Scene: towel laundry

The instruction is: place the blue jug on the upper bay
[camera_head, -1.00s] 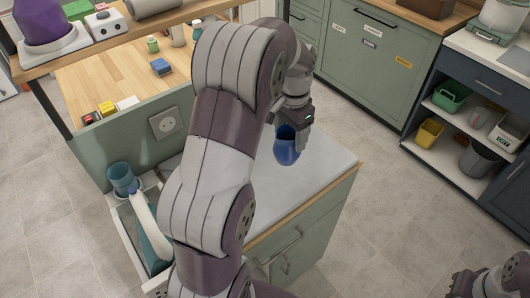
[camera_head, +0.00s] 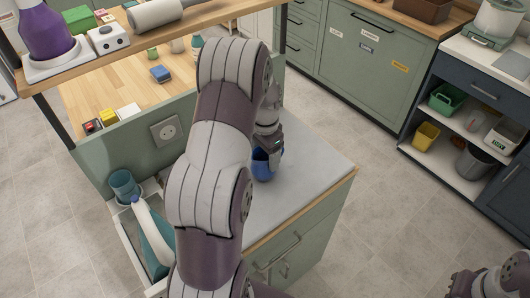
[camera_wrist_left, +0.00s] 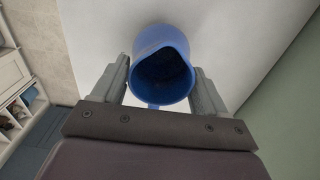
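The blue jug (camera_head: 264,167) is over the grey-white countertop (camera_head: 310,165) in the head view. My left gripper (camera_head: 268,147) is at its upper part, partly hidden by my arm. In the left wrist view the jug (camera_wrist_left: 162,70) sits between both fingers of my left gripper (camera_wrist_left: 160,85), which close on its sides, its open mouth facing the camera. Whether its base touches the countertop cannot be told. An upper wooden shelf (camera_head: 75,70) runs along the top left. A part of my right arm shows at the bottom right corner; its finger state is unclear.
The shelf carries a purple bottle (camera_head: 45,35), a white box (camera_head: 108,39) and a grey roll (camera_head: 155,12). The countertop right of the jug is clear.

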